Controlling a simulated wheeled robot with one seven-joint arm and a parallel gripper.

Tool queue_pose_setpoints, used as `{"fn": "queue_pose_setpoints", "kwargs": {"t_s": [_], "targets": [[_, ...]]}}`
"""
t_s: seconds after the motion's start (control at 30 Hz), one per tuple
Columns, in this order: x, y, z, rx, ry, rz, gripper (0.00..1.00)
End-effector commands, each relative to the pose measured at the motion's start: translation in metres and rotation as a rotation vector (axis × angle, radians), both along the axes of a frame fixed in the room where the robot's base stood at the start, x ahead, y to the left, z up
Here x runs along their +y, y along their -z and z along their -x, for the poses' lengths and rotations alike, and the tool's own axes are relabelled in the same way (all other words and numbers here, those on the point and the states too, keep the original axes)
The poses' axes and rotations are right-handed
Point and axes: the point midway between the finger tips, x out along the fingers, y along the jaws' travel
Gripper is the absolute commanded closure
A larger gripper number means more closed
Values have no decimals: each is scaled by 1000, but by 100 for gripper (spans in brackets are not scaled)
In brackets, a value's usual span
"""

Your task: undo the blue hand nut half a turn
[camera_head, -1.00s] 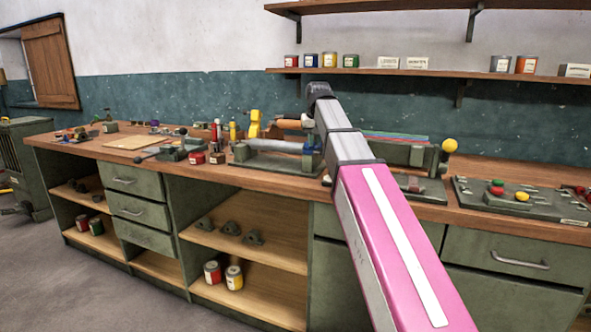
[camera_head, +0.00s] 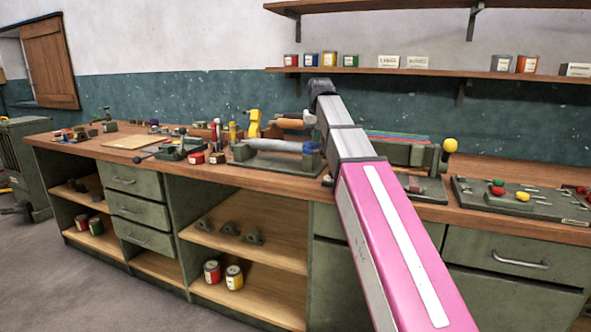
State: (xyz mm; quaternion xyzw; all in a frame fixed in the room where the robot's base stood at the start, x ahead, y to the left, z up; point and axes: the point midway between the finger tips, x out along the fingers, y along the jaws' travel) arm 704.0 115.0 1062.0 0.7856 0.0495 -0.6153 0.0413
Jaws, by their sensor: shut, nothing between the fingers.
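My pink and grey arm (camera_head: 385,230) reaches up from the lower right over the workbench. Its dark far joint (camera_head: 322,87) is in front of the wall above the bench. A fixture with a dark base (camera_head: 262,160) and a pale blue-grey horizontal cylinder (camera_head: 278,145) stands on the bench just left of the arm. The arm covers part of the bench beside this fixture.
The wooden bench (camera_head: 95,152) carries a lever device (camera_head: 180,148), red cans (camera_head: 196,158) and a yellow tool (camera_head: 254,123). Right of the arm are a yellow-knobbed lever (camera_head: 449,146) and a dark board with coloured knobs (camera_head: 500,208). Shelves (camera_head: 430,72) hang above.

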Motion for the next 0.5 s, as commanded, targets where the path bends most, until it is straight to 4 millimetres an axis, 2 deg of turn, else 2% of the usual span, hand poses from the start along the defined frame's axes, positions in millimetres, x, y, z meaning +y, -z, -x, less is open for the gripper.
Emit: {"fn": "queue_pose_setpoints", "kwargs": {"t_s": [0.3,0.5], "targets": [[2,-38,-3,-7,-4,-3,100],[3,-44,-2,-7,-5,-4,100]]}}
